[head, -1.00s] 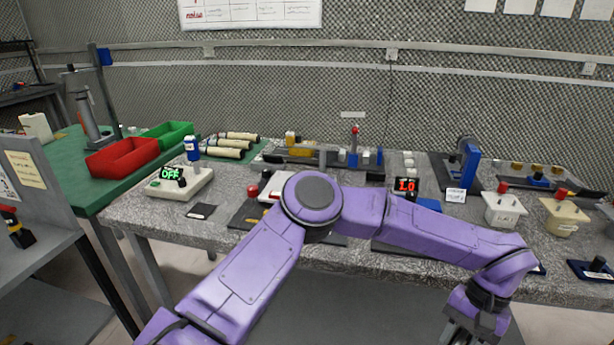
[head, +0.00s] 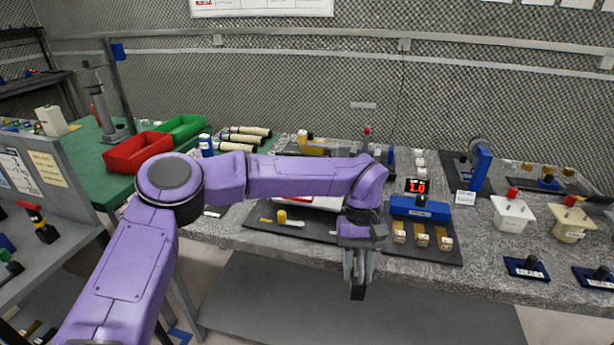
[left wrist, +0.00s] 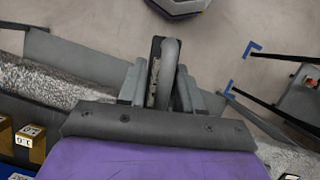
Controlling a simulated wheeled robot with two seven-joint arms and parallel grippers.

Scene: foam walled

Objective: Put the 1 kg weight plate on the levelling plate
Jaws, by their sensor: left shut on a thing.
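My left gripper (head: 358,285) hangs in front of the bench's front edge, pointing down, with a dark thin thing in it. In the left wrist view my left gripper (left wrist: 160,90) is shut on a grey, round-edged thing (left wrist: 168,65), seen nearly edge-on between the fingers. It looks like the weight plate, but no marking on it can be read. I cannot tell for certain which thing is the levelling plate. A white flat thing (head: 322,204) on the bench is partly hidden behind my left arm. My right gripper is not in view.
A blue device (head: 420,208) with a red display and several brass blocks (head: 421,237) stand on a dark mat (head: 440,255) right of my gripper. Two dark blue knobbed plates (head: 526,268) (head: 597,279) lie at the right front. Red (head: 138,152) and green (head: 182,129) bins stand left.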

